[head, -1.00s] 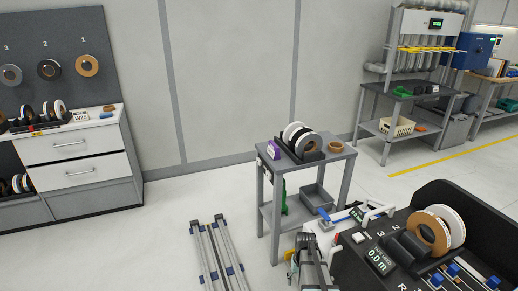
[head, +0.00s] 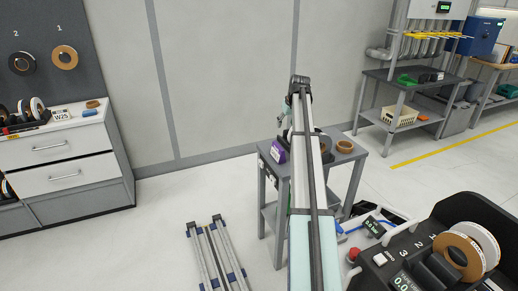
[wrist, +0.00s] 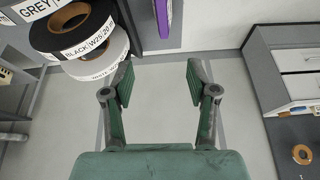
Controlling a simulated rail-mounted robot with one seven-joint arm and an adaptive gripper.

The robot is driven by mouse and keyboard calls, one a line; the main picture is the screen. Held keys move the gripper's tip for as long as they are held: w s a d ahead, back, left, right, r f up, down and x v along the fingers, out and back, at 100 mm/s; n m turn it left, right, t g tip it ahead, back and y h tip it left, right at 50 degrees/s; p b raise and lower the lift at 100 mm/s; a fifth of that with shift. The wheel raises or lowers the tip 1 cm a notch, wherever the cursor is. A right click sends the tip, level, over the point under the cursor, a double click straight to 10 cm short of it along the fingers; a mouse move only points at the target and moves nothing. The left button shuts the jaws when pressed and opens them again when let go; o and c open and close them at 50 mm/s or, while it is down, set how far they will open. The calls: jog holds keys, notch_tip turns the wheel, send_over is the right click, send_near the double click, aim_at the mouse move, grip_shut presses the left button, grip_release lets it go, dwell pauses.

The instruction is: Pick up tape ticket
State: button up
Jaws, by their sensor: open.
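A small white card marked W25 (head: 60,113), which looks like the tape ticket, stands on the white drawer cabinet (head: 70,148) at the left of the head view. At the right edge of the wrist view a cabinet shows, but I cannot read any card there.
The cart (head: 269,164) bears a purple box (head: 278,152), tape rolls partly hidden by my arm, and a brown roll (head: 344,146).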

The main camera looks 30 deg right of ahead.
jog(key=p, duration=0.3)
send_near(279, 146)
jog(key=shift+n, duration=0.4)
jog(key=x, duration=0.5)
jog(key=shift+w+r, duration=0.1)
jog(key=shift+w, duration=0.15)
jog(key=shift+s+p+x, duration=0.1)
jog(key=shift+p+x, duration=0.55)
jog(key=shift+x, duration=0.65)
jog(key=shift+s+p+x, duration=0.15)
jog(key=shift+p+x, duration=0.5)
jog(key=shift+x, duration=0.65)
jog(key=shift+a+f, duration=0.1)
jog(key=shift+f, duration=0.15)
jog(key=shift+f, duration=0.25)
jog(key=c, duration=0.9)
